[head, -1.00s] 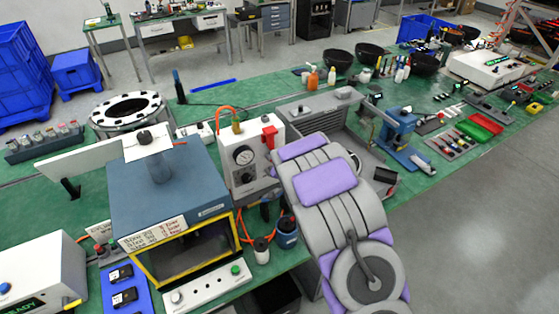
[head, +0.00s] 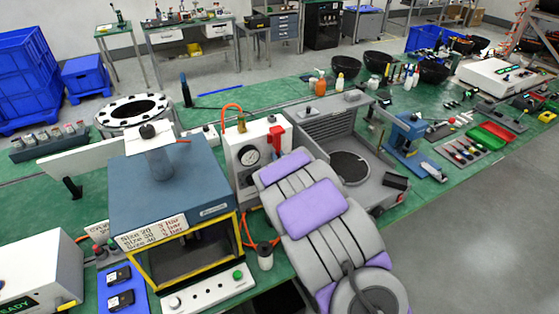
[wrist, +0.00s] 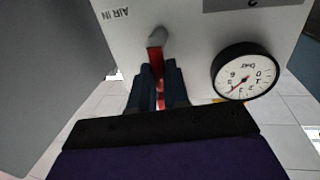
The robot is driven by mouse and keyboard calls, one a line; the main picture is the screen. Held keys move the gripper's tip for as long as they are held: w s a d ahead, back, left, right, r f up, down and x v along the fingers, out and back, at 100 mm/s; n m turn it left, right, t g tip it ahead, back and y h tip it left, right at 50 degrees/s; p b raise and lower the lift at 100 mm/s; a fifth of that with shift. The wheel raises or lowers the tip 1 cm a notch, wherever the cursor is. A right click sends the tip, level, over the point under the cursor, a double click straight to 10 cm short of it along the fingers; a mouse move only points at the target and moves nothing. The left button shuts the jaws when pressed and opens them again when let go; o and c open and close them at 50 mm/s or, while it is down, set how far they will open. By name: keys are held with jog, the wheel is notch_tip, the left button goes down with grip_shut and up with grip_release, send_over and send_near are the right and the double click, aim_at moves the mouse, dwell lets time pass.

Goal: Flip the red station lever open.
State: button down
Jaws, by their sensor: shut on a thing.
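The red station lever (wrist: 155,60) hangs from a grey pivot on the white station box (wrist: 200,35) in the wrist view. The box's round pressure gauge (wrist: 248,71) is to the right of it there. My gripper (wrist: 160,72) is shut on the lever, with a dark finger on each side. Part of the lever's red shows between the fingers; the rest is hidden. In the head view a red part (head: 276,136) stands at the right of the white box, right of the gauge (head: 249,156).
A blue press with a yellow frame (head: 165,205) stands close left of the station. A grey open machine (head: 385,165) with a round dark plate is to the right, close to my arm. A small capped bottle (head: 265,258) stands in front. Orange hoses run around the box.

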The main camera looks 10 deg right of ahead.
jog(key=shift+f, duration=0.2)
jog(key=c, duration=1.1)
grip_release()
jog(key=shift+r, duration=0.15)
jog(key=shift+s, duration=0.1)
